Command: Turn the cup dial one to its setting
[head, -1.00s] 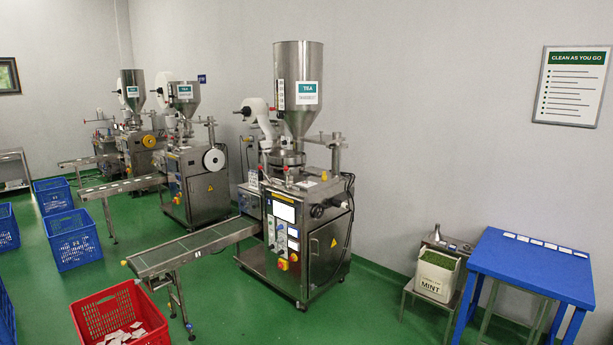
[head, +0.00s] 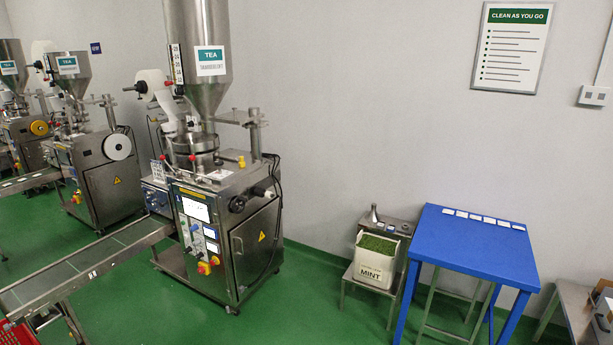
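The nearest tea packing machine (head: 225,240) stands left of centre, with a steel hopper (head: 203,100) labelled TEA on top. Its front panel (head: 197,232) carries a lit screen, several small knobs and a red-and-yellow switch. A round metal cup assembly (head: 194,160) sits under the hopper. A black round knob (head: 237,204) is on the machine's upper right side. I cannot tell which of these is cup dial one, and its marks are too small to read. Neither of my grippers is in view.
A conveyor (head: 90,262) runs from the machine to the lower left, above a red crate (head: 18,336). A MINT container (head: 376,262) on a low stand and a blue table (head: 475,250) are on the right. Green floor (head: 300,305) is clear between.

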